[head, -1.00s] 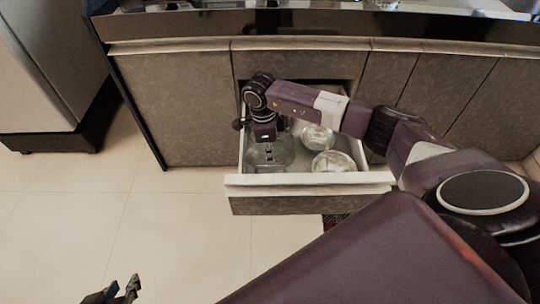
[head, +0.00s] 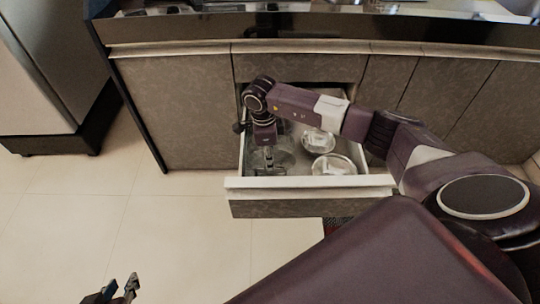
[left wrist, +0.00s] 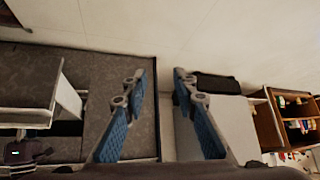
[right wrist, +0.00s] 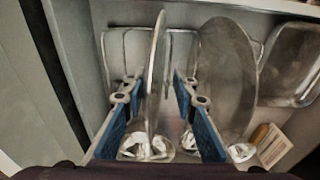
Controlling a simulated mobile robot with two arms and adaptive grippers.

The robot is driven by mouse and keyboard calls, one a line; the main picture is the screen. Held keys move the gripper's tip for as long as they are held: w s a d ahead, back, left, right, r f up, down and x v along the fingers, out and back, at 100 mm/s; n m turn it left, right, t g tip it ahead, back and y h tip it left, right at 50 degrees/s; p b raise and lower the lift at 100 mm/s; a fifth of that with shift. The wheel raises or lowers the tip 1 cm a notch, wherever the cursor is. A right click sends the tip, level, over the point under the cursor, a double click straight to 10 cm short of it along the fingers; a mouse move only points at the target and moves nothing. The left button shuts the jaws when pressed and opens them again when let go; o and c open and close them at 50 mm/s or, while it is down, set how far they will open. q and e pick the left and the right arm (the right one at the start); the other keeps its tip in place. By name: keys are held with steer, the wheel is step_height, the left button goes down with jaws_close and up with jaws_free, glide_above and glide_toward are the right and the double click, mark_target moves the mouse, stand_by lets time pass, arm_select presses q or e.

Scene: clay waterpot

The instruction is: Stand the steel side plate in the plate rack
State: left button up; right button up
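In the right wrist view a thin round steel plate (right wrist: 155,75) stands nearly edge-on between the two blue-padded fingers of my right gripper (right wrist: 158,92). A gap shows on both sides of it, so the gripper is open around it. A larger round metal plate (right wrist: 226,75) leans upright just right of the right finger. Wire bars (right wrist: 128,34) like a rack show behind the plates. In the head view my right gripper (head: 268,156) reaches into the left part of the open drawer. My left gripper (head: 112,292) is open and empty, low over the floor.
The drawer (head: 310,182) also holds two round shiny items (head: 318,141) (head: 333,165) on its right side. A squarish metal item (right wrist: 292,65) stands farther right in the right wrist view. The drawer walls are close. The floor at left is clear.

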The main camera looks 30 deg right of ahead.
arm_select(q)
steer(key=shift+s, duration=0.1)
